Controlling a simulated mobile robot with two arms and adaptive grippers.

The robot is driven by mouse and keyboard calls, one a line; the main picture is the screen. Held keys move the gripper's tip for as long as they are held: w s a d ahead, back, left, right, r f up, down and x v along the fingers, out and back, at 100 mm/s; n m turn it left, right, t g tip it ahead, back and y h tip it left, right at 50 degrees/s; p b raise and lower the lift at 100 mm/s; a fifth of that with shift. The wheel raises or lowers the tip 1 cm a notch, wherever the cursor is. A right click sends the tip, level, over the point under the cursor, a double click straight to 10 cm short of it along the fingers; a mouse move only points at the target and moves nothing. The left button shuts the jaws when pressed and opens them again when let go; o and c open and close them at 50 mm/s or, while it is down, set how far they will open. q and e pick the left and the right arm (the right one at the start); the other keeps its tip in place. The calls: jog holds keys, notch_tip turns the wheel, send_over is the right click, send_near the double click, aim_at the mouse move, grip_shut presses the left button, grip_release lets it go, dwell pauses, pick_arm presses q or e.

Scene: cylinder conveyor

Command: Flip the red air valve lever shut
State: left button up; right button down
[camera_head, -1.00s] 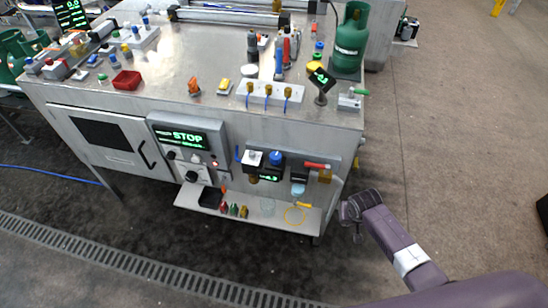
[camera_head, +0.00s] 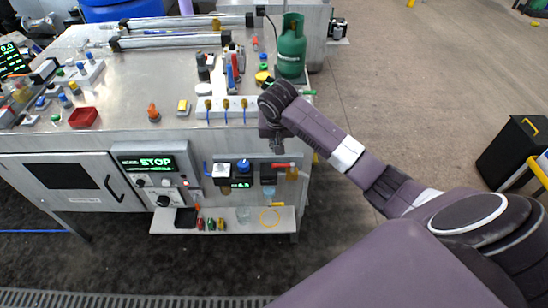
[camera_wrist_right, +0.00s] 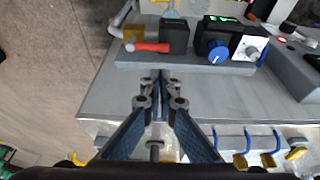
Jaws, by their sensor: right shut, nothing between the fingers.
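The red air valve lever (camera_head: 284,165) lies level on the front panel of the bench, beside a brass fitting (camera_head: 292,173). In the right wrist view the red lever (camera_wrist_right: 150,47) shows at the top, sideways, with the brass fitting (camera_wrist_right: 133,32) next to its end and a dark block on its other side. My right gripper (camera_head: 276,146) points down in front of the bench's front edge, just above the lever. In the right wrist view its fingers (camera_wrist_right: 160,82) are together and empty, apart from the lever. My left gripper is not in view.
A blue knob (camera_head: 243,166) and a white-topped unit (camera_head: 221,168) sit left of the lever. A shelf (camera_head: 170,222) with small parts is below. Brass fittings with blue hoses (camera_head: 226,104) and a green gas bottle (camera_head: 291,47) stand on the bench.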

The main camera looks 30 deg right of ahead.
jog(key=p+x, duration=0.1)
jog(key=x, duration=0.9)
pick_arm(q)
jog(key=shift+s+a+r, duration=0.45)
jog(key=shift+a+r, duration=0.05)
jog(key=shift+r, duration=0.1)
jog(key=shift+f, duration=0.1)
pick_arm(e)
jog(key=shift+w, duration=0.1)
